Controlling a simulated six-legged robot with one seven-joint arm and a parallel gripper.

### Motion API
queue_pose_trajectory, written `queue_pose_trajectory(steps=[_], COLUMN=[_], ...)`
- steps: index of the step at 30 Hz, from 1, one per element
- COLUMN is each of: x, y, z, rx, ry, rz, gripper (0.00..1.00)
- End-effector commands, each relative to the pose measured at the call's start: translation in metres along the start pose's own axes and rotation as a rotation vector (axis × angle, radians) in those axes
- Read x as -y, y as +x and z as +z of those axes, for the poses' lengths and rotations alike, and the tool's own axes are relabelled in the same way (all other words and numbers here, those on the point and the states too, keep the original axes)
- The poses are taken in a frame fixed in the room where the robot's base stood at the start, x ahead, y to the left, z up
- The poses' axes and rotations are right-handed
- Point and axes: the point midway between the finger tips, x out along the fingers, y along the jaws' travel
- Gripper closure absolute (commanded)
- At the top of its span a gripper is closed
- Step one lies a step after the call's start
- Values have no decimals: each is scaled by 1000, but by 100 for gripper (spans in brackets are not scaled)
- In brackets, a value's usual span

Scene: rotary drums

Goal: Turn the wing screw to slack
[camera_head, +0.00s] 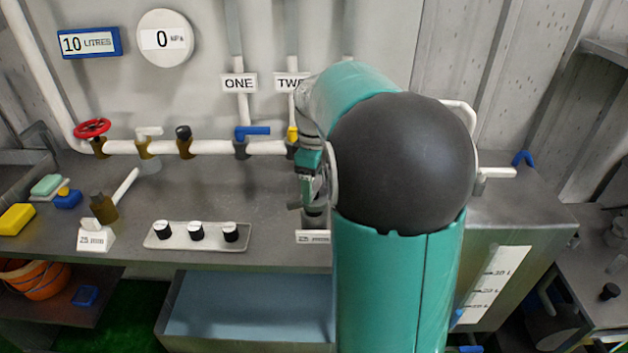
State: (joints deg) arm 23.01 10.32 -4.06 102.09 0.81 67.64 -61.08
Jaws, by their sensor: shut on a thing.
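My gripper (311,190) is seen side-on at the end of my arm, just left of the large dark arm joint, pointing down at the bench. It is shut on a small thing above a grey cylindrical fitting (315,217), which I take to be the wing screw. The screw itself is hidden by my gripper and arm, so its angle cannot be told. A partly covered white label (312,237) is in front of the fitting.
A white pipe (215,148) with several valves runs along the back wall, close behind my gripper. A tray with three black knobs (160,243) and a brass valve on a "25 mm" stand (96,240) are to the left. Bare bench (205,187) lies between pipe and tray.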

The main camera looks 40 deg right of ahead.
Motion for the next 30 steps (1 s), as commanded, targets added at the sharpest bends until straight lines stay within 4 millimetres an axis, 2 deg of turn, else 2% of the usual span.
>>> queue_pose_trajectory(steps=[8,9,12,23,26,30], x=[0,0,0,-1,-1,-1], y=[-2,-2,-1,-5,-16,-42], z=[0,0,0,0,0,0], rx=[-2,-2,-1,-1,-2,-2], ry=[0,0,0,1,1,1], rz=[3,3,3,2,4,4], gripper=[50,24,5,5,5,5])
